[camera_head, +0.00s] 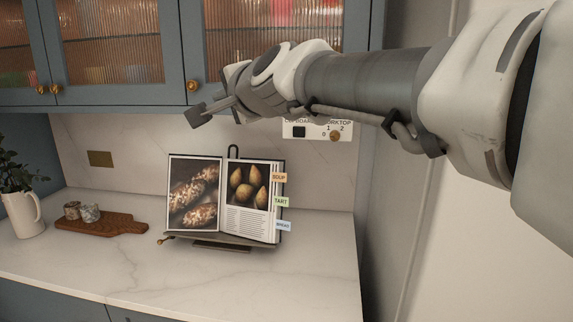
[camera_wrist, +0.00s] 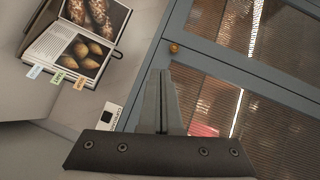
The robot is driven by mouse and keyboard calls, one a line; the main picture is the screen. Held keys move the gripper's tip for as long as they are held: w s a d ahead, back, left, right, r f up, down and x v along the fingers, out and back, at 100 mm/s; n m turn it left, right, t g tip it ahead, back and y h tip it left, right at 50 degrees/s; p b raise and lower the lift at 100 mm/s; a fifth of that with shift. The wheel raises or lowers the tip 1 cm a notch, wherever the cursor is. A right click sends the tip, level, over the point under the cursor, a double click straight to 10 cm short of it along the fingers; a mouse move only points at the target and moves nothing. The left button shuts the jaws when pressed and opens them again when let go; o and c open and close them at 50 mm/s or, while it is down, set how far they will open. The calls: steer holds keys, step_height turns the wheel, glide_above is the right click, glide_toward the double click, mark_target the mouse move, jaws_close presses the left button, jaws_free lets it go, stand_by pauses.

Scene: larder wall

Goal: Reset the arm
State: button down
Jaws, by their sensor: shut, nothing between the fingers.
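My arm reaches in from the right in the head view, and my gripper (camera_head: 196,116) hangs in the air in front of the wall cabinets, near their lower edge. In the wrist view my gripper (camera_wrist: 162,76) is shut, its fingers together with nothing between them. It touches nothing that I can see. An open cookbook (camera_head: 221,196) with coloured tabs stands on a stand on the worktop, below and to the right of my gripper in the head view. The cookbook also shows at the upper left of the wrist view (camera_wrist: 79,46).
Blue cabinets with ribbed glass doors (camera_head: 105,45) and brass knobs hang above. A labelled switch panel (camera_head: 314,130) is partly behind my arm. On the marble worktop (camera_head: 120,270) stand a wooden board (camera_head: 118,226) with two small pots and a white jug (camera_head: 26,214) with a plant. The worktop's front is clear.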

steer(key=s+d+f+n+g+h, duration=0.8)
steer(key=s+d+f+n, duration=0.1)
steer(key=s+d+f, duration=1.6)
step_height(320, 180, down, 3)
steer(key=shift+s+r, duration=0.15)
steer(key=shift+s, duration=0.1)
